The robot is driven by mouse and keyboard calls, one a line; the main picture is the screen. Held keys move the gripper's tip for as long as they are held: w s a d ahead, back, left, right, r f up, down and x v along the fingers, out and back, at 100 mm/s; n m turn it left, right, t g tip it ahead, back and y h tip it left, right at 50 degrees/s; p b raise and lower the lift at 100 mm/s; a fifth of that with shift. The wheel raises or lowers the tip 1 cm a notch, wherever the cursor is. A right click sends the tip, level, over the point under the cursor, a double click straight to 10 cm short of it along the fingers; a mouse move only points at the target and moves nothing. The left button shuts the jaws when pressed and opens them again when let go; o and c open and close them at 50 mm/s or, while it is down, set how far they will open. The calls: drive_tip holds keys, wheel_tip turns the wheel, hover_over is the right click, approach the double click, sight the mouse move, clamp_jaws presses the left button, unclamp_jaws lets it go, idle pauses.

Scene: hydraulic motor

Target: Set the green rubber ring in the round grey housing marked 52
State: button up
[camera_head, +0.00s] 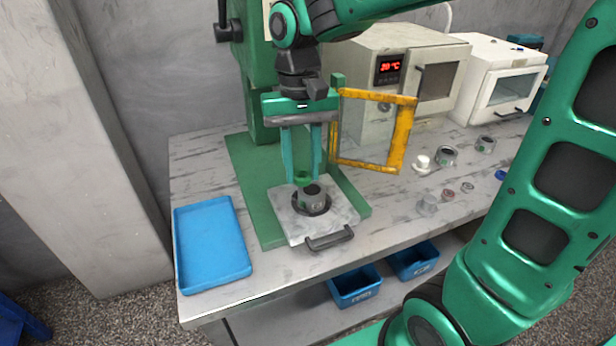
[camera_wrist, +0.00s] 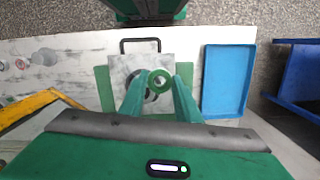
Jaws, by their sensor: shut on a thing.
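My gripper (camera_head: 303,176) points down over the press and is shut on the green rubber ring (camera_head: 302,174). In the wrist view, the ring (camera_wrist: 160,91) sits between the two green fingertips. A round grey housing (camera_head: 313,199) stands on the light metal plate (camera_head: 340,212) of the press, just below the ring. The ring appears above the housing and off to one side of its bore. In the wrist view, the ring and fingers partly hide the housing (camera_wrist: 137,86). Its marking is too small to read.
A yellow-framed guard (camera_head: 402,140) stands open right of my gripper. A blue tray (camera_head: 240,270) lies at the table's left. Other grey housings (camera_head: 447,155) and small parts are on the right. Two blue bins (camera_head: 355,288) sit below. An oven (camera_head: 440,90) stands behind.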

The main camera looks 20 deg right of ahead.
hover_over(312, 190)
drive_tip(key=f, duration=0.4)
drive_tip(key=shift+w+f, duration=0.25)
drive_tip(key=shift+f, duration=2)
drive_tip(key=o, duration=1.1)
drive_tip(key=shift+c, duration=0.2)
wheel_tip(312, 190, up, 12)
drive_tip(key=w, duration=0.1)
drive_tip(key=shift+w+d, duration=0.2)
drive_tip(key=s+d+f+m, duration=0.1)
drive_tip(key=s+d+f, duration=0.2)
drive_tip(key=s+d, duration=0.2)
drive_tip(key=s+d+f+m, duration=0.2)
drive_tip(key=s+d, duration=0.4)
drive_tip(key=s, duration=0.5)
drive_tip(key=s+d+f+m+t, duration=0.1)
drive_tip(key=s+d+f, duration=0.2)
drive_tip(key=s, duration=0.6)
drive_tip(key=d, duration=0.2)
drive_tip(key=shift+d+f, duration=0.3)
drive_tip(key=shift+d, duration=0.05)
